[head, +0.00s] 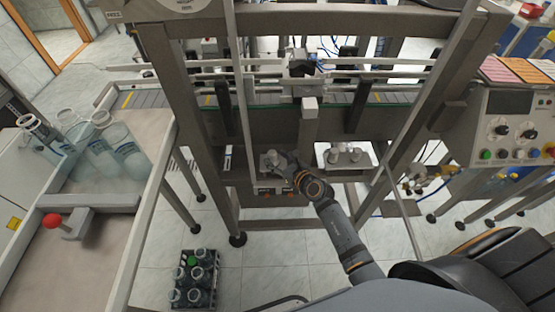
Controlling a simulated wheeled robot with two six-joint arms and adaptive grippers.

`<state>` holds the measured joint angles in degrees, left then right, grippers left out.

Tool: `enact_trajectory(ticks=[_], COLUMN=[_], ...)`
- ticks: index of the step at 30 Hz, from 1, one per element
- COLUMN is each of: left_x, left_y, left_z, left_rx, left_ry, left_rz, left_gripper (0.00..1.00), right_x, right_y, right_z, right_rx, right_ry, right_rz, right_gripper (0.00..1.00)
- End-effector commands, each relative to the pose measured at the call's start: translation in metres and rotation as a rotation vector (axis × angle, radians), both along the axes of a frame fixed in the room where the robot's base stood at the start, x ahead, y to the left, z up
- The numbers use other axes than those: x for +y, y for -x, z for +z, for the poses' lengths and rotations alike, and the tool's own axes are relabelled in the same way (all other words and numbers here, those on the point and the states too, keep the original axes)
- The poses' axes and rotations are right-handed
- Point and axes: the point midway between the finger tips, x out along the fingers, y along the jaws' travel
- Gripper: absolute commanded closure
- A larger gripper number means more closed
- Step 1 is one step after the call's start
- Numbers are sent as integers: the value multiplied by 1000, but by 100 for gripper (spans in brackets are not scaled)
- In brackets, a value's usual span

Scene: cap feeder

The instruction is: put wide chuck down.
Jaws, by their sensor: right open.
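My right gripper (285,168) is at the machine's low shelf in the middle of the head view, its arm coming up from the lower right. It is open. A small grey metal piece (273,157), which looks like the wide chuck, stands upright at its fingertips on the shelf. Whether the fingers touch it is too small to tell. A white tray (322,162) to the right holds several small metal pieces (346,152). My left gripper is not in view.
Steel frame posts (183,100) stand left and right of the shelf, and the conveyor (385,98) runs above it. A table with clear bottles (115,150) is at the left. A crate of bottles (194,280) stands on the floor. A control panel (510,125) is at the right.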

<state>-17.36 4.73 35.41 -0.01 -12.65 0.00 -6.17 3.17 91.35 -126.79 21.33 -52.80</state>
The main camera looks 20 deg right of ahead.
Motion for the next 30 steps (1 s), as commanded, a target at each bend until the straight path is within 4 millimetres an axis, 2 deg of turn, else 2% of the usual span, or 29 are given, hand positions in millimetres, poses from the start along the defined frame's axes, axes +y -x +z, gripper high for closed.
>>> enact_trajectory(ticks=[5,8,15,19,24,30], left_x=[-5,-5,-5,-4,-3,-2], left_y=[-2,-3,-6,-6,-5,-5], left_z=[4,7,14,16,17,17], left_rx=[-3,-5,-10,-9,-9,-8], left_ry=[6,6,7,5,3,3], left_rz=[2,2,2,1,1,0], left_gripper=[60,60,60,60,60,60], right_x=[-1,-6,-23,-30,-33,-33], right_y=[3,19,74,95,108,109], right_z=[5,10,29,36,41,41], right_rx=[1,0,2,1,0,-2], right_ry=[0,2,5,4,0,-1], right_rz=[0,1,3,3,3,2], right_gripper=[47,47,47,47,47,47])
